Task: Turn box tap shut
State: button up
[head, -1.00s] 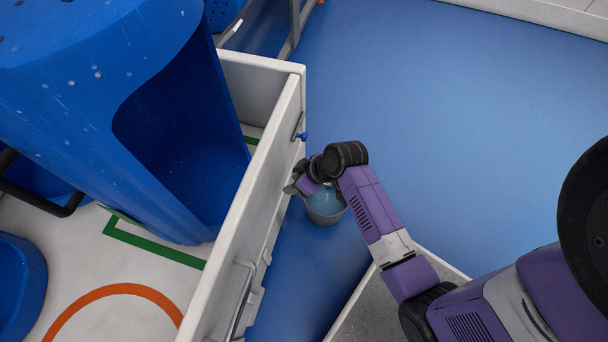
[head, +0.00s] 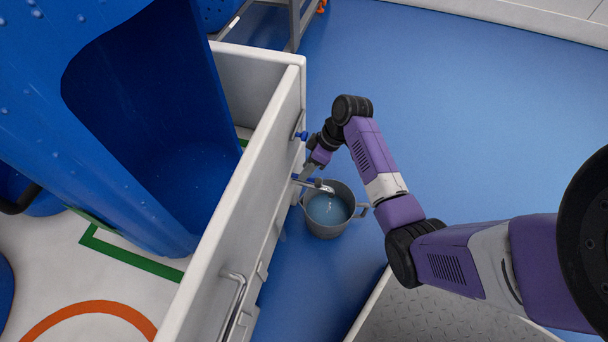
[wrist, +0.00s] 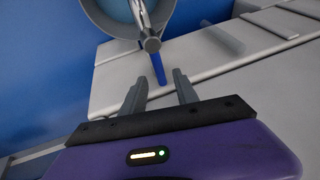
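The box tap (head: 318,186) is a grey metal spout on the outer side of the white box, and it also shows in the wrist view (wrist: 151,43). Its blue lever (wrist: 158,67) points from the tap body toward my gripper. My gripper (wrist: 160,86) is open, its two grey fingers apart. The lever's end lies just ahead of the gap between the fingertips, and nothing is held. In the head view my gripper (head: 308,172) is beside the box wall, just above the tap; its fingers are hard to make out there. A grey pot (head: 326,233) with water stands under the spout; pale marks show on the water.
The white box (head: 225,215) has a metal handle (head: 233,305) and a second blue knob (head: 301,135) on its outer side. A large blue tub (head: 120,175) stands on the left. Blue floor (head: 460,110) is clear to the right.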

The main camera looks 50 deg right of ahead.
jog(key=shift+b+x, duration=0.35)
jog(key=shift+x, duration=0.85)
grip_shut()
dwell(0.6)
